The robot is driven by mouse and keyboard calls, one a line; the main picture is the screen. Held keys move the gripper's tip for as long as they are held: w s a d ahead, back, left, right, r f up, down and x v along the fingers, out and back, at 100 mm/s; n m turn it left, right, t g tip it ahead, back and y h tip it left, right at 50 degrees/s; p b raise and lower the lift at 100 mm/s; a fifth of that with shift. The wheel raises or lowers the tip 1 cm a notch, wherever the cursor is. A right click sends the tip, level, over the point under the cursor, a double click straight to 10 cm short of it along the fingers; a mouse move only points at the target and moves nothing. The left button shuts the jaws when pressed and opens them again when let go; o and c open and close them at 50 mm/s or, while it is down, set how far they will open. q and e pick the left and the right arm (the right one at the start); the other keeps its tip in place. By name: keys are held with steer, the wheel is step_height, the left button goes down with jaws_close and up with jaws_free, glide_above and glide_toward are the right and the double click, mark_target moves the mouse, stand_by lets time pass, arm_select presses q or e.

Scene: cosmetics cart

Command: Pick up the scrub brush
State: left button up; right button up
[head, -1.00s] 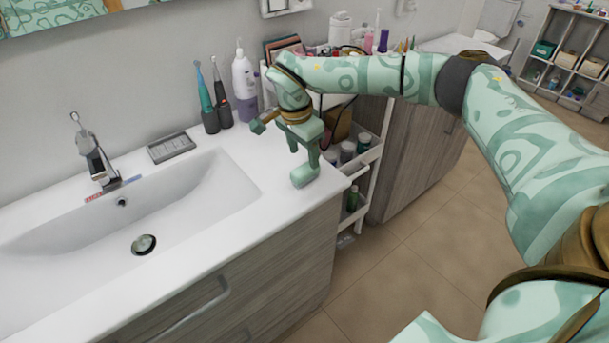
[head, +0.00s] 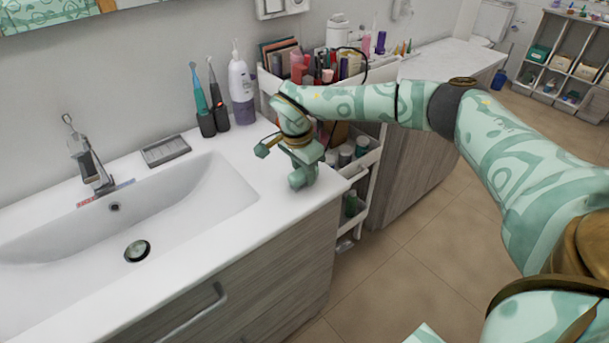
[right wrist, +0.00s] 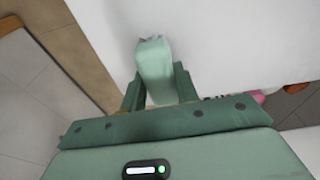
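The scrub brush (head: 301,178) is pale mint green and stands on the white counter near its front edge, right of the sink. My right gripper (head: 304,168) is low over it, with its fingers down around it. In the right wrist view the brush (right wrist: 155,68) is between the two dark green fingers (right wrist: 159,88), close to both. I cannot tell whether the fingers press on it. The lower part of the brush is hidden by the gripper in this view. My left gripper is not in view.
The sink basin (head: 170,205) is left of the brush. Two electric toothbrushes (head: 211,105) and a pump bottle (head: 241,85) stand at the wall behind. A filled white cart (head: 357,185) stands just right of the counter. The counter's front edge is close.

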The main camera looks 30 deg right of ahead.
steer(key=shift+r, duration=0.25)
steer(key=r, duration=0.1)
steer(key=r+p, duration=0.2)
steer(key=r, duration=0.1)
steer(key=shift+s+a+r, duration=0.1)
steer(key=shift+s+a, duration=0.05)
steer(key=shift+s, duration=0.15)
steer(key=s+a+r+p, duration=0.2)
steer(key=s+a+r, duration=0.1)
steer(key=s, duration=0.3)
steer(key=s+a+r+p, duration=0.2)
steer(key=s+a+r, duration=0.1)
steer(key=s+r, duration=0.2)
steer(key=shift+s+r, duration=0.15)
steer(key=shift+s, duration=0.3)
